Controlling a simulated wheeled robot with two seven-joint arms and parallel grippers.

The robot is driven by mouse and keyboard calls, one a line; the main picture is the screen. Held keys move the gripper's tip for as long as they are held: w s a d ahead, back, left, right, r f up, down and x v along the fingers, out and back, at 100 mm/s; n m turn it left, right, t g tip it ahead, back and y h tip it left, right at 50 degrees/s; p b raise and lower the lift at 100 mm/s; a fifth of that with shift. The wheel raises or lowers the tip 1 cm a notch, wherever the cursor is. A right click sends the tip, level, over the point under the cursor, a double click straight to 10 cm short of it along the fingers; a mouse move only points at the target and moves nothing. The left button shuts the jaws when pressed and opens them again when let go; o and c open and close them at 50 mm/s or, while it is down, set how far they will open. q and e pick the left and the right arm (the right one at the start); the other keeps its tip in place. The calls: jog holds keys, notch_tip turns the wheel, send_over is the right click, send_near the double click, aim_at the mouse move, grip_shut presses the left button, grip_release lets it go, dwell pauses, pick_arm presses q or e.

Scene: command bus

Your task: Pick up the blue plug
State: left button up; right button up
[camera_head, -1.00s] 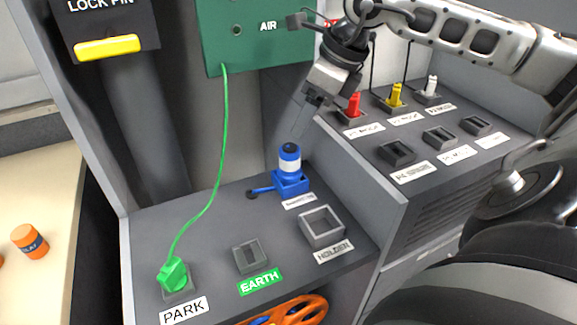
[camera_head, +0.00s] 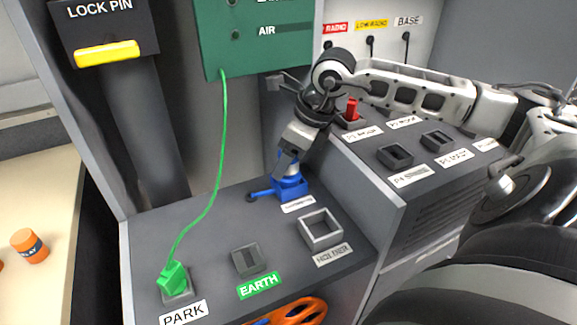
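The blue plug (camera_head: 290,169) with a pale band stands upright in a blue holder (camera_head: 291,188) on the grey bench. My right gripper (camera_head: 287,163) points down over it from above, with its fingers at the plug's upper part. The fingers and wrist hide the plug's dark top and most of its body. I cannot tell whether the fingers are closed on it. My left gripper is not in view.
An empty square holder (camera_head: 320,229) and an EARTH socket (camera_head: 248,260) sit in front of the plug. A green plug (camera_head: 173,278) with a green cable stands at PARK. A raised console with a red plug (camera_head: 352,110) stands to the right.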

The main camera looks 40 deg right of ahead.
jog(key=c, duration=1.2)
jog(key=shift+o, duration=0.2)
